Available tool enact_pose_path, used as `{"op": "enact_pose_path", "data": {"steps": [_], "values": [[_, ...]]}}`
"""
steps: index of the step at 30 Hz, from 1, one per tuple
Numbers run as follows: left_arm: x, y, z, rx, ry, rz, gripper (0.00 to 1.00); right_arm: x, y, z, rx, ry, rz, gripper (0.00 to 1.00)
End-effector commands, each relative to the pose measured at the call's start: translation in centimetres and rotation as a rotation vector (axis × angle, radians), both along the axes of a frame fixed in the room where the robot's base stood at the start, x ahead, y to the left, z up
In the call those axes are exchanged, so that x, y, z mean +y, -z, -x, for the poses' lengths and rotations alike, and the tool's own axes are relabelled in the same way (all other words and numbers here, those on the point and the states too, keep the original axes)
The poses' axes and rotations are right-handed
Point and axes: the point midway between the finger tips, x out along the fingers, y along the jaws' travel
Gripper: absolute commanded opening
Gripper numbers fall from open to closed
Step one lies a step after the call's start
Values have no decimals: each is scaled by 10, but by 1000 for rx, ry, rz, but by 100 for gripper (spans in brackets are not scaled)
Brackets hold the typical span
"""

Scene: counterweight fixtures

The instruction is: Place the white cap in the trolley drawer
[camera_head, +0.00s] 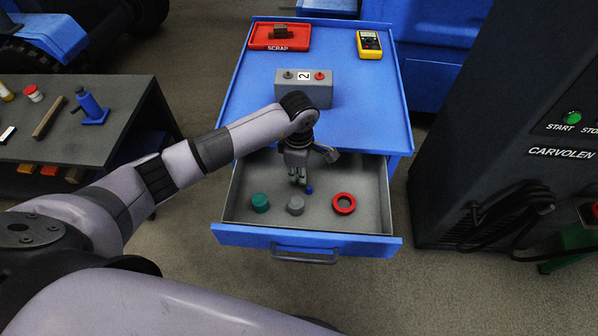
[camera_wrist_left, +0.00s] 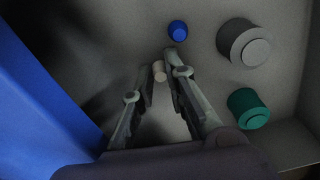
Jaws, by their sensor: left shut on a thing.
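The blue trolley (camera_head: 233,120) has its drawer (camera_head: 240,199) pulled open toward me. My left gripper (camera_head: 300,180) reaches down into the drawer opening, above its floor. In the left wrist view, the left gripper (camera_wrist_left: 164,76) is shut on the small white cap (camera_wrist_left: 159,71), which shows between the fingertips. The cap cannot be made out in the head view, and I cannot tell whether it touches the drawer floor. My right gripper is in neither view.
The drawer holds a blue cap (camera_head: 309,190), a grey round piece (camera_head: 295,205), a teal one (camera_head: 260,203) and a red ring (camera_head: 344,203). A grey box (camera_head: 303,93), red scrap tray (camera_head: 258,44) and yellow meter (camera_head: 369,44) sit on top.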

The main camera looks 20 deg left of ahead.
Motion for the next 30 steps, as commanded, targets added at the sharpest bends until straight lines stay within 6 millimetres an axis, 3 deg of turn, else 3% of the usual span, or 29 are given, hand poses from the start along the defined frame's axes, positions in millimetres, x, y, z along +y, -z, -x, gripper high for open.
{"op": "enact_pose_path", "data": {"steps": [12, 13, 17, 26, 30], "values": [[0, 11, 0, -2, 0, 0, 8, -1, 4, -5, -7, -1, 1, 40], [0, 10, -1, -2, 0, 1, 14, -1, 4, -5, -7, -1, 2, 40], [0, 9, 0, -1, 0, 1, 22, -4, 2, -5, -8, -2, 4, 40], [0, 8, 0, -1, 0, 1, 22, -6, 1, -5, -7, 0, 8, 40], [0, -3, -2, -5, 0, 1, 22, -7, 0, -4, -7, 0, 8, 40]]}}
